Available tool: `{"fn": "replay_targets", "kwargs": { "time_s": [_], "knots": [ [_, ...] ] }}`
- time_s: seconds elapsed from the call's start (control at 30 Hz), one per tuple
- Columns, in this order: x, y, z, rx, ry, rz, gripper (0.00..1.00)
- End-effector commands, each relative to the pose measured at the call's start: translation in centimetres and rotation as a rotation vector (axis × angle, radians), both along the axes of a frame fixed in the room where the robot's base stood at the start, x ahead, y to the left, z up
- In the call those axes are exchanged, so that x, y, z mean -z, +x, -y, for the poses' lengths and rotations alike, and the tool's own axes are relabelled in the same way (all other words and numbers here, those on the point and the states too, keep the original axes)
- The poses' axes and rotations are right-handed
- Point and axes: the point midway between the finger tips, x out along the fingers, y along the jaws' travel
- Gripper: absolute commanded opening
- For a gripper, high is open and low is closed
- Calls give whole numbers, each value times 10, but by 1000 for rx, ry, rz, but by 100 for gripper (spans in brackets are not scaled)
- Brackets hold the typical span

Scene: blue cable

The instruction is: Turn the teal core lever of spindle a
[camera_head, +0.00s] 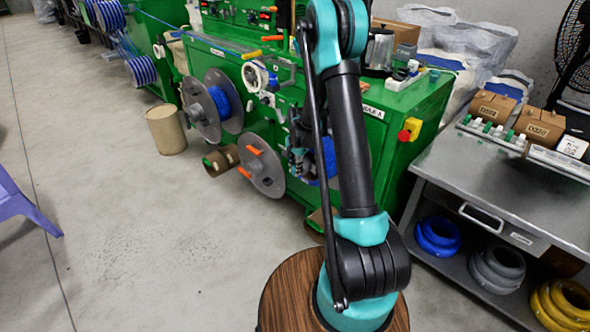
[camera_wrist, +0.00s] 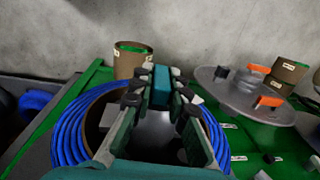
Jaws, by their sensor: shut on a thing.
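The teal core lever (camera_wrist: 161,86) stands between the fingertips of my gripper (camera_wrist: 162,98) in the wrist view. My gripper is shut on it, with one finger on each side. The spool of blue cable (camera_wrist: 66,135) lies around and below the fingers, and its middle is partly hidden by my gripper. In the head view, the blue cable of this spool (camera_head: 329,157) shows on the green machine (camera_head: 400,158), behind my arm. My gripper (camera_head: 299,150) is small there, and the lever cannot be made out.
An empty-looking grey reel with orange levers (camera_head: 262,168) is left of the spool, and another reel with blue cable (camera_head: 203,107) is farther left. A brown drum (camera_head: 166,130) stands on the floor. A steel bench (camera_head: 480,180) is at right. Open floor lies at front left.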

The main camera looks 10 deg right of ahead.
Motion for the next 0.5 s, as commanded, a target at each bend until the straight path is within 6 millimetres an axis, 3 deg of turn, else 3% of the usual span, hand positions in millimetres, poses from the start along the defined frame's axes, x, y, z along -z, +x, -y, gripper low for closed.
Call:
{"fn": "replay_targets", "kwargs": {
  "time_s": [0.5],
  "knots": [
    [1,-3,3,3,197,272,0]
  ]
}}
